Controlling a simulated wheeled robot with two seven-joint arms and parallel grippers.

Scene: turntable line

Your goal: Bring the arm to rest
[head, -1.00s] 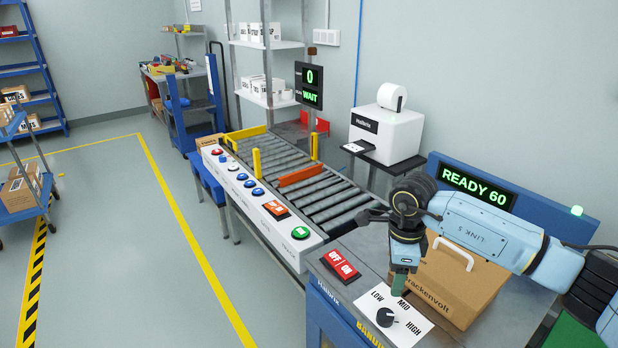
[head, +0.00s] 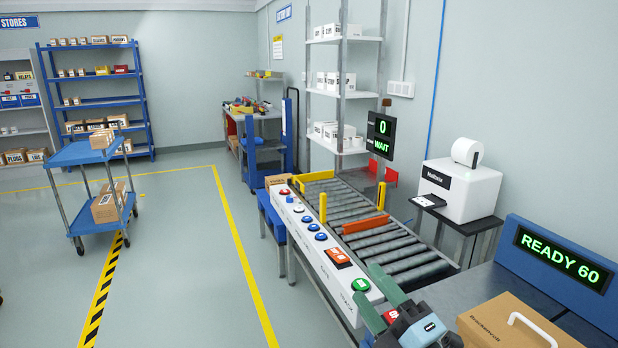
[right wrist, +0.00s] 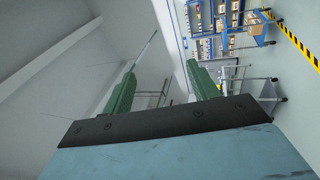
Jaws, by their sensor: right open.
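My right gripper (head: 367,283) shows at the bottom of the head view, its two green fingers apart with nothing between them. It points forward and up, in front of the near end of the button panel (head: 318,243). In the right wrist view the same open fingers (right wrist: 161,70) point at walls and distant shelves, clear of any object. Most of my right arm is out of the picture. My left gripper is not in view.
A roller conveyor (head: 405,262) runs away from me. A cardboard box with a white handle (head: 510,325) stands at lower right, by the "READY 60" display (head: 560,258). A printer (head: 462,190) stands behind. A blue cart (head: 85,153) is at left; the floor between is free.

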